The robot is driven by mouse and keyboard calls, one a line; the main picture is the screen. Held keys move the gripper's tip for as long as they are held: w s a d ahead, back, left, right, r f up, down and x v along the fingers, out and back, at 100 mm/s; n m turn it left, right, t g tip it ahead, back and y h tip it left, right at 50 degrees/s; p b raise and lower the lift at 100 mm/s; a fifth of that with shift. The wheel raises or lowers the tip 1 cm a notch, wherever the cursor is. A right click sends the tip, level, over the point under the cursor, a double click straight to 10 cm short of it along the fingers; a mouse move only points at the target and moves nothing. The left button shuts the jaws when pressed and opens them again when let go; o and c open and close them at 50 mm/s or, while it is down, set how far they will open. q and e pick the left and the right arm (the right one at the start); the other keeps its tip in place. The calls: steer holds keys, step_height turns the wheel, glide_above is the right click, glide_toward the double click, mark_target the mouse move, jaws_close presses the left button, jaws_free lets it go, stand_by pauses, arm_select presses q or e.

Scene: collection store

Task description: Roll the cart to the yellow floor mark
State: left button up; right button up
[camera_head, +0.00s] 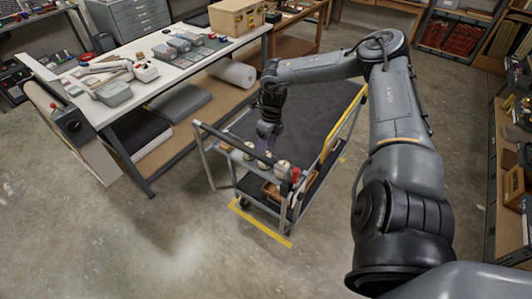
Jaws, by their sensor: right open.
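The cart (300,113) stands in the middle, with a dark top deck, grey frame, a yellow side rail and a lower shelf. My right gripper (266,142) reaches down over the near end, close to the handle. It is open; whether it touches the handle I cannot tell. My left gripper is out of view.
A white-topped workbench (140,62) with tools and boxes stands left of the cart, close to it. Shelving (508,170) lines the right side. White items and a red-topped one (294,175) sit at the cart's near end. The concrete floor in front is clear.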

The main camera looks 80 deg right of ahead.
steer(key=r, duration=0.3)
steer(key=d+r, duration=0.1)
steer(key=r, duration=0.1)
steer(key=shift+s, duration=0.2)
steer(key=shift+a+r, duration=0.1)
